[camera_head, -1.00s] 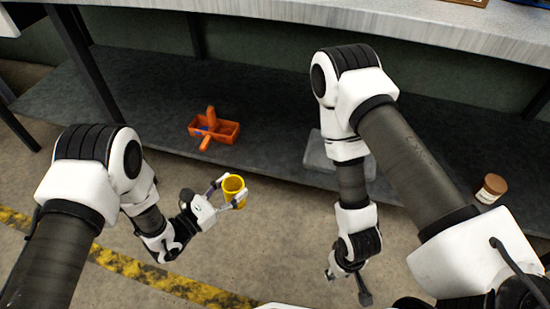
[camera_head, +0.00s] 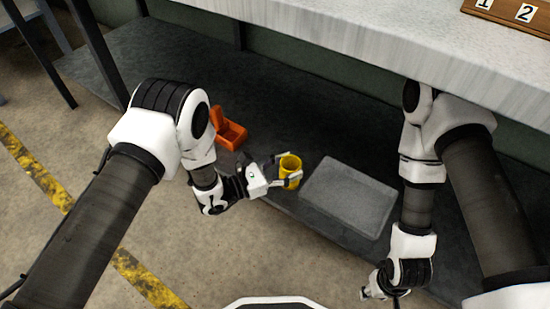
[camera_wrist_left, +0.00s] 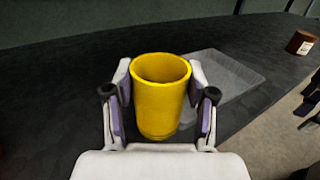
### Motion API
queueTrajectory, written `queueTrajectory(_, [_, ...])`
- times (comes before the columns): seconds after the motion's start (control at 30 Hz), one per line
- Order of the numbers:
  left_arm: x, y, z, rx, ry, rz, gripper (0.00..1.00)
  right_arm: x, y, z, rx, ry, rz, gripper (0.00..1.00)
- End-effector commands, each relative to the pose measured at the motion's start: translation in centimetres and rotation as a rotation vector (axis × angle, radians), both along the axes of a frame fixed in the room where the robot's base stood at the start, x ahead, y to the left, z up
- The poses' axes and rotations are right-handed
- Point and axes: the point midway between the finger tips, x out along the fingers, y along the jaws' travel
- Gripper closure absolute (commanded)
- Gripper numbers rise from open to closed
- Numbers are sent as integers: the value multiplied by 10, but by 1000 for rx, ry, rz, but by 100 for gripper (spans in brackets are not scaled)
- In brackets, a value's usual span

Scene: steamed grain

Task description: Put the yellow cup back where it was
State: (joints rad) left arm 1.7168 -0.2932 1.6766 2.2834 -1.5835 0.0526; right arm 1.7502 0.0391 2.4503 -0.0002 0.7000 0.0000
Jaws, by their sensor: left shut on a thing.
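The yellow cup (camera_head: 290,172) is upright between the fingers of my left gripper (camera_head: 288,178), which is shut on it. In the head view it is over the front edge of the dark lower shelf, just left of the grey tray. In the left wrist view the cup (camera_wrist_left: 160,95) shows its open rim, with a finger pressed on each side. Whether its base touches the shelf I cannot tell. My right gripper (camera_head: 380,288) hangs low at the right, partly hidden behind its own wrist; its jaw state is unclear.
The grey tray (camera_head: 345,192) lies on the dark shelf (camera_head: 290,120) and looks empty. An orange carrier (camera_head: 230,130) is partly hidden by my left arm. A brown-lidded jar (camera_wrist_left: 301,42) stands farther right in the wrist view. The light worktop (camera_head: 380,40) overhangs the shelf.

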Motion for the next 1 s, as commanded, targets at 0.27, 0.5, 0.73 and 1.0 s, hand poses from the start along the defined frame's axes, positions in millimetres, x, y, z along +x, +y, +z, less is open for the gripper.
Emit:
queueTrajectory(0.27, [70,40,-13,-1,-5,2,100,0,0,-47,0,-1,-3,60])
queueTrajectory(0.5, [91,53,-25,1,0,0,100,2,-1,-67,-1,-5,-7,60])
queueTrajectory(0.73, [90,52,-47,0,0,-1,100,3,-1,-83,-1,-7,-12,60])
queueTrajectory(1.0, [90,52,-48,0,1,-1,38,3,-1,-82,-1,-8,-12,60])
